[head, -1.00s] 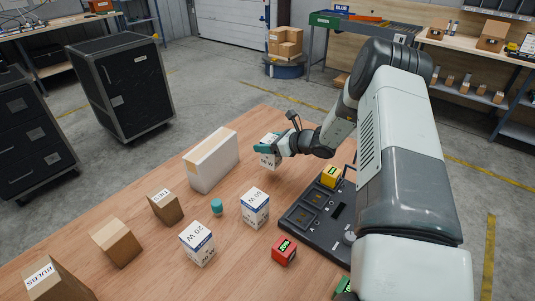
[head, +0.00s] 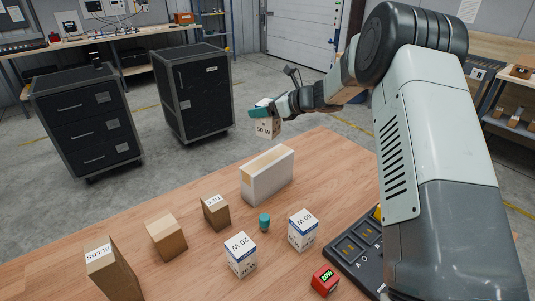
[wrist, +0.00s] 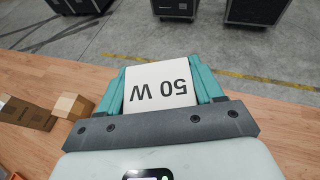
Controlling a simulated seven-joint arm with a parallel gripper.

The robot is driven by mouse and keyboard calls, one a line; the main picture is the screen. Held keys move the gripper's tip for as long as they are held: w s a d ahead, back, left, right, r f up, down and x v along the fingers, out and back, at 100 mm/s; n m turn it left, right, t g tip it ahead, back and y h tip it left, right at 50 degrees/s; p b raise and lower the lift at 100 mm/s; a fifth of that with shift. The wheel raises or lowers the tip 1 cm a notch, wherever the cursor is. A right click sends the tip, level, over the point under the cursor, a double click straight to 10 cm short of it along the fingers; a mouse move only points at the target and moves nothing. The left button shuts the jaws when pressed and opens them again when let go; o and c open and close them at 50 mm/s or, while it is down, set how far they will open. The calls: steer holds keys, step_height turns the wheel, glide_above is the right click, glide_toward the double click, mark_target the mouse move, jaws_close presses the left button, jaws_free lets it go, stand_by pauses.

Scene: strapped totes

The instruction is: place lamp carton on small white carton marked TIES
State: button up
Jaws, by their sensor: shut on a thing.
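My gripper (head: 262,112) is shut on a white lamp carton (head: 266,129) marked 50 W and holds it in the air, beyond and above the long white box. In the wrist view the carton (wrist: 160,90) sits between the two teal fingers, its 50 W print upside down. The small carton marked TIES (head: 216,215) stands on the table, left of the long box; it looks brown, with a white label on top. Its top is clear. My gripper is well above and to the right of it, apart from it.
The long white box (head: 267,178) stands between my gripper and the TIES carton. Around are a plain brown carton (head: 166,239), a BULBS carton (head: 112,272), a teal cylinder (head: 264,222), white 20 W (head: 240,256) and 60 W (head: 302,231) cartons and a red block (head: 325,281).

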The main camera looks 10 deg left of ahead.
mark_target(264, 135)
step_height(264, 135, down, 9)
steer(key=shift+f, duration=0.15)
steer(key=shift+f, duration=0.1)
stand_by(0.3)
steer(key=o, duration=1.1)
steer(key=shift+f, duration=0.1)
